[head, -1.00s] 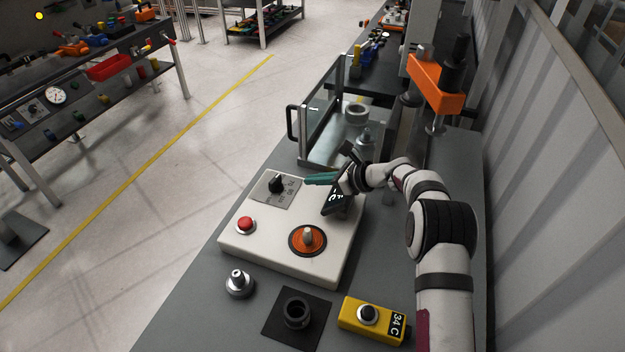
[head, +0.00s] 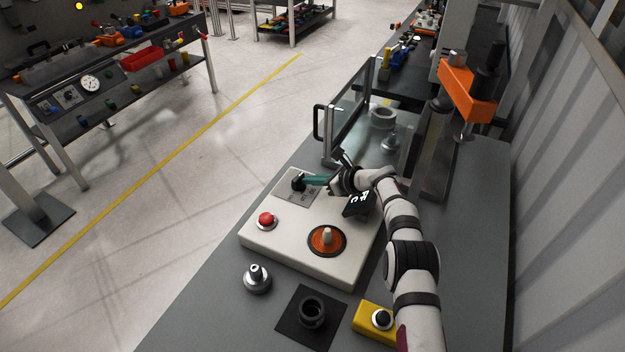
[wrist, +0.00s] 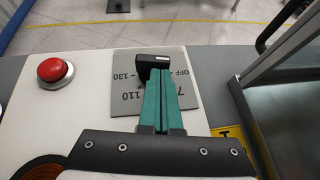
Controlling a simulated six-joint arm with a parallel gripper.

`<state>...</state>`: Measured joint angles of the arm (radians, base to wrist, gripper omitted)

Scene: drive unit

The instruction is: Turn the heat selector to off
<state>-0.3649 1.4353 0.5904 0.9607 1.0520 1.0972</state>
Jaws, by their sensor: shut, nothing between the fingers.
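The heat selector is a black knob (head: 298,183) on a grey marked plate (head: 303,199) at the far end of the white control box (head: 290,256).
A red button (head: 267,220) and an orange dial (head: 327,240) share the control box. A glass guard with a frame (head: 350,115) stands just beyond it. An orange-headed press (head: 467,88) is at the right. A yellow switch box (head: 372,322) lies in front.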

